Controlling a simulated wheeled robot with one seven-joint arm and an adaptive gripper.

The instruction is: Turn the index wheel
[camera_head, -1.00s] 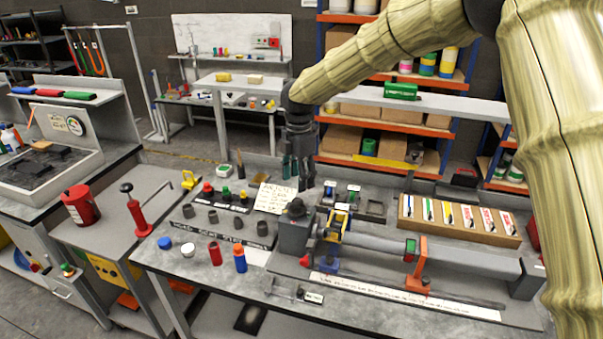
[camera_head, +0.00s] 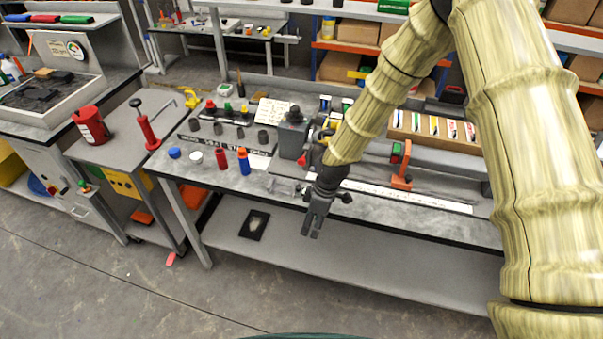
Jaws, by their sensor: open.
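The grey block of the bench fixture (camera_head: 291,141) has a dark knob on top (camera_head: 295,114) and stands near the middle of the workbench. I cannot make out for certain which part is the index wheel. Yellow and dark parts beside the block are partly covered by my arm. A small red knob (camera_head: 301,161) shows low at the block's right front. My gripper (camera_head: 311,234) is open and empty, fingers down, in front of the block and over the bench's front edge. It appears apart from the fixture. An orange bracket with a green part (camera_head: 402,165) stands at the fixture's right.
Blue and red bottles (camera_head: 243,161) stand left of the block, with several dark cups (camera_head: 218,128) behind. A box of coloured cards (camera_head: 433,128) sits at the back right. A red can (camera_head: 91,125) and red lever (camera_head: 147,130) are on the left cart.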

